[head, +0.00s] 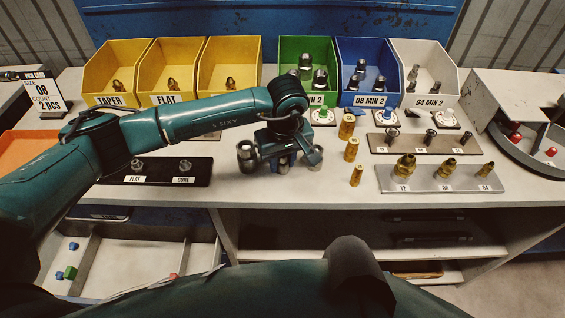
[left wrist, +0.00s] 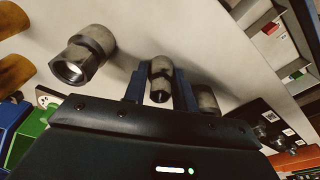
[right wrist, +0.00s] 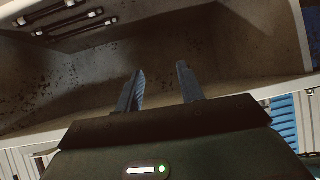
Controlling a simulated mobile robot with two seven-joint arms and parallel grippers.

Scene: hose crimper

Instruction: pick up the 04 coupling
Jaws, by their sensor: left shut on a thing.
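My left gripper (head: 285,160) is low over the table, left of the brass ferrules. In the left wrist view its blue fingers (left wrist: 160,88) are shut on a small steel coupling (left wrist: 161,78), the narrowest of three standing there. I cannot read a size on it. A larger coupling (left wrist: 92,52) stands to its left, and another (left wrist: 207,100) is partly hidden behind the right finger. In the head view, a coupling (head: 246,156) stands just left of the gripper. My right gripper (right wrist: 160,85) is open and empty, below the tabletop by a shelf.
The white bin (head: 424,75) labelled 04 MIN 2 holds small fittings, beside blue (head: 369,101) and green bins. Several brass ferrules (head: 351,150) stand to the right. A dark board (head: 155,180) and a grey fitting plate (head: 420,185) flank the gripper. The pick card (head: 43,93) reads size 08.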

